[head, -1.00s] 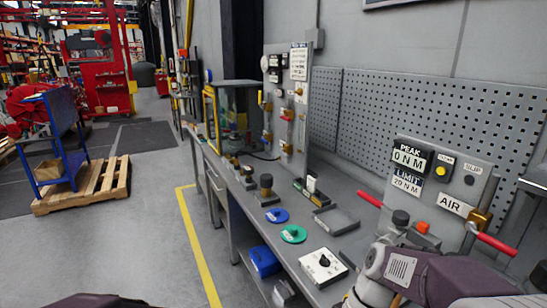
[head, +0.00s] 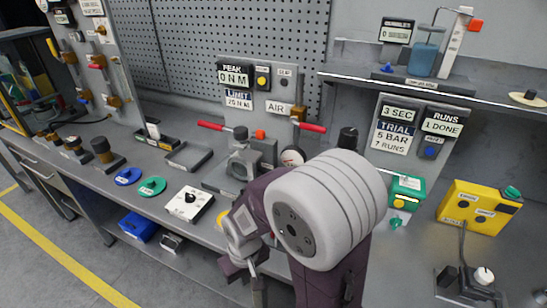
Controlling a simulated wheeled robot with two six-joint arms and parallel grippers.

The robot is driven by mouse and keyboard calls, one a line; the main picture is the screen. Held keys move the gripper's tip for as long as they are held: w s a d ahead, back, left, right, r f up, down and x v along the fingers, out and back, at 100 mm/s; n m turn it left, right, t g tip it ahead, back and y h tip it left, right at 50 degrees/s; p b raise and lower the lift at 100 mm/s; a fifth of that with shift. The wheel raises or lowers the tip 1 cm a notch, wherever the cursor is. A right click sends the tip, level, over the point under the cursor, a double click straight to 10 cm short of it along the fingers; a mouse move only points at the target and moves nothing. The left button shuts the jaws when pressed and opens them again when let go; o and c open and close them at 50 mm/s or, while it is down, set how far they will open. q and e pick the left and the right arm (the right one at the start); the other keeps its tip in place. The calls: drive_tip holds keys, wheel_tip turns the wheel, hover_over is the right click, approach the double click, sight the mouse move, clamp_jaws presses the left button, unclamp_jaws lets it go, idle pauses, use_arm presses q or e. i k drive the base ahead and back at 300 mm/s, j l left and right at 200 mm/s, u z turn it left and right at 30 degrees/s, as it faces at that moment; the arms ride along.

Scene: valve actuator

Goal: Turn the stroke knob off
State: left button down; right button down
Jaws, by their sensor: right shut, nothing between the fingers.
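No knob label that I can read says stroke. A white box (head: 176,213) with a black rotary knob (head: 189,198) lies on the bench left of my right arm. A yellow box (head: 450,211) on the right has small dark knobs (head: 481,219) and labels too small to read. A dark base at the lower right carries a white knob (head: 484,276). My right gripper (head: 250,282) is shut and empty, pointing down near the bench's front edge, right of the white box and apart from it. My left gripper is out of view.
A panel (head: 237,119) with PEAK and LIMIT displays and red-handled AIR valves (head: 311,127) stands behind my right arm. A TRIAL panel (head: 414,144) and a green box (head: 404,192) are right of it. Blue (head: 128,176) and green (head: 152,187) discs lie left.

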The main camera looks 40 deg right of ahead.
sight(395, 222)
drive_tip(key=z, duration=1.55)
